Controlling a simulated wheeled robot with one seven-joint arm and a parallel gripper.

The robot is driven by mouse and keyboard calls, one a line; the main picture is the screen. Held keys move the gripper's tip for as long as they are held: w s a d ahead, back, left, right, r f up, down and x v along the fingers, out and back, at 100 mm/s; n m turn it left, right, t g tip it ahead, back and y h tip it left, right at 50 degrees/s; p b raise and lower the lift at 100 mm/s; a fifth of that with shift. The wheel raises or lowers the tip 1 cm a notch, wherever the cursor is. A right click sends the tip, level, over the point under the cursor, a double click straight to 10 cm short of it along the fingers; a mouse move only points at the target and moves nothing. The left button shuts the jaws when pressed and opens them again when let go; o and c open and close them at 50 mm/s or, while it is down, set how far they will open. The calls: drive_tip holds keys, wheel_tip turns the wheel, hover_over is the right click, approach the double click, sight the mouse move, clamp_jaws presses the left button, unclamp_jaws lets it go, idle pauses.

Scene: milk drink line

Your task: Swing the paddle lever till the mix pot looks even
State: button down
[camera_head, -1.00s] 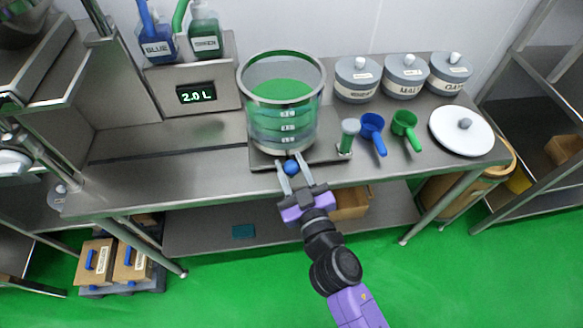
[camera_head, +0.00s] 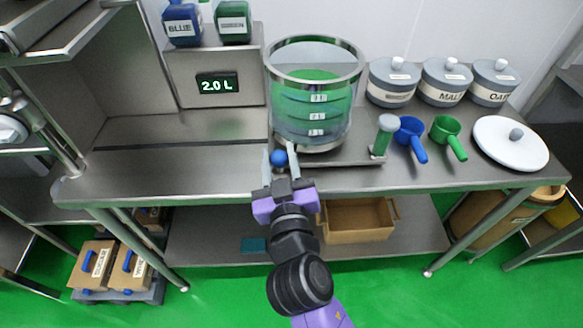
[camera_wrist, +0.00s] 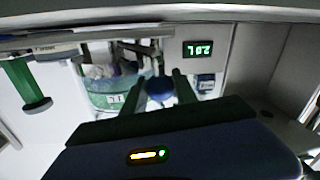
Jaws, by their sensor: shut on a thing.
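The mix pot (camera_head: 338,132) is a clear, steel-rimmed vessel with level marks, standing on a steel base on the bench. The paddle lever's blue ball knob (camera_head: 278,158) sits at the pot's front left. My gripper (camera_head: 281,162) is shut on the knob, a finger on each side. The wrist view also shows the knob (camera_wrist: 159,88) between the fingers. The lever's shaft and the paddle are not clearly visible.
A green-handled plunger (camera_head: 383,137), blue scoop (camera_head: 411,138) and green scoop (camera_head: 448,136) stand right of the pot. Several lidded grey canisters (camera_head: 392,84) line the back. A white lid (camera_head: 510,143) lies at right. A dispenser display (camera_head: 217,84) reads 2.0 L.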

sight(273, 165)
drive_tip(key=shift+w+a+b, duration=0.35)
drive_tip(key=shift+a+b, duration=0.05)
drive_tip(key=shift+a, duration=0.3)
drive_tip(key=c, duration=1)
unclamp_jaws()
drive_tip(key=shift+s+d+b, duration=0.2)
drive_tip(key=shift+s+b, duration=0.05)
drive_tip(key=shift+s, duration=1.7)
drive_tip(key=shift+s+d+b, duration=0.2)
drive_tip(key=shift+s+b, duration=0.05)
drive_tip(key=shift+s, duration=1.65)
